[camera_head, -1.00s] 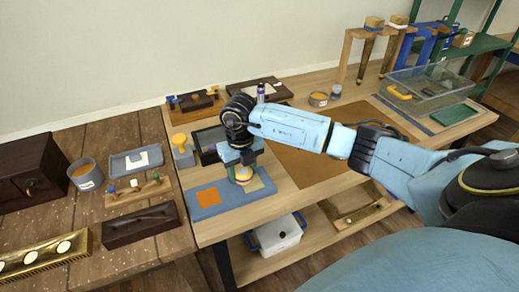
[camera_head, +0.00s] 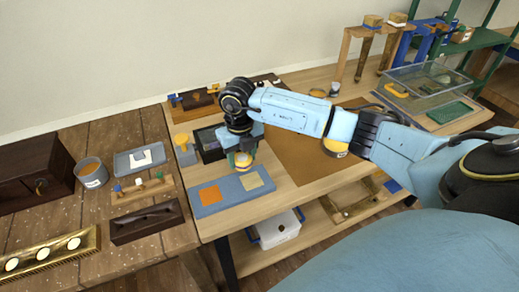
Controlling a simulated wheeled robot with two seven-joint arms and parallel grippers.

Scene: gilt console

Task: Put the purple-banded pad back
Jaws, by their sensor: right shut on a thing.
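My right gripper (camera_head: 243,154) reaches in from the right and points down, shut on a small round pad (camera_head: 243,161) with yellow and pale parts. I cannot make out a purple band on it. The pad is at the back edge of a blue-grey tray (camera_head: 223,200) and appears raised above it. The tray has an orange square (camera_head: 209,195) on its left and a tan square (camera_head: 252,181) on its right, both bare. My left gripper is not in view.
A dark open tray (camera_head: 208,145) and a yellow-knobbed grey block (camera_head: 184,149) stand behind and left of the blue-grey tray. A brown mat (camera_head: 310,160) lies to the right, mostly clear. A clear bin (camera_head: 425,88) stands at the far right.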

